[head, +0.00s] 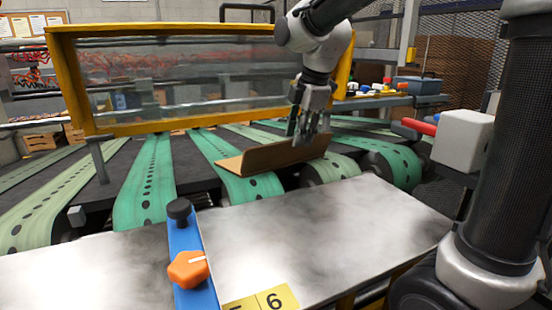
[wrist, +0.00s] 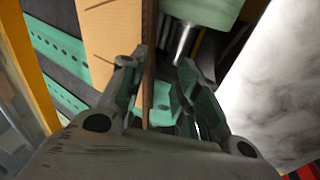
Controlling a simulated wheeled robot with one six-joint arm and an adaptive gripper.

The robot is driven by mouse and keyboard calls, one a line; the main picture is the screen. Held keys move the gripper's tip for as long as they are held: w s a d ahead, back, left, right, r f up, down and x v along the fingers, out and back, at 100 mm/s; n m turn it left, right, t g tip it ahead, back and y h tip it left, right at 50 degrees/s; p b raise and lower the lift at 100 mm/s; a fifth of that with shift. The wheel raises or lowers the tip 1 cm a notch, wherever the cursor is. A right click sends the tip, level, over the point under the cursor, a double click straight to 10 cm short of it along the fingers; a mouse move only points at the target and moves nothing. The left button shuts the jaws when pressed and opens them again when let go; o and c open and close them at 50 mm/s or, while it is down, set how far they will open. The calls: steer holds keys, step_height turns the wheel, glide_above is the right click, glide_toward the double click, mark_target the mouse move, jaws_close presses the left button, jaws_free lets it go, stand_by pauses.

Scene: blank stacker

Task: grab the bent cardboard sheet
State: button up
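The bent cardboard sheet (head: 273,156) lies on the green conveyor belts in the head view, with one flap flat and the other standing up. In the wrist view the sheet (wrist: 98,38) shows at the upper left, and its upright flap appears as a thin brown edge. My gripper (head: 309,130) is at the right part of the upright flap, pointing down. In the wrist view my gripper (wrist: 163,60) is open. The flap's edge runs between the fingers, close to the left finger, with a gap to the right one. Whether the left finger touches it I cannot tell.
Green perforated belts (head: 150,180) run over the dark machine bed. A yellow-framed clear guard (head: 180,75) stands behind the sheet. A metal plate (head: 320,220) lies in front, with a blue bracket and orange knob (head: 188,269). A grey box (head: 463,139) is at the right.

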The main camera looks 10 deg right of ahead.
mark_target(294, 155)
steer(key=w+f+n, duration=0.1)
steer(key=f, duration=0.1)
steer(key=w+f, duration=0.1)
steer(key=f, duration=0.1)
steer(key=w+f+n, duration=0.1)
steer(key=f, duration=0.2)
steer(key=shift+a+f+n, duration=0.1)
steer(key=shift+a+n, duration=0.15)
steer(key=shift+n, duration=0.05)
steer(key=c, duration=0.7)
steer(key=shift+s, duration=0.1)
jaws_close()
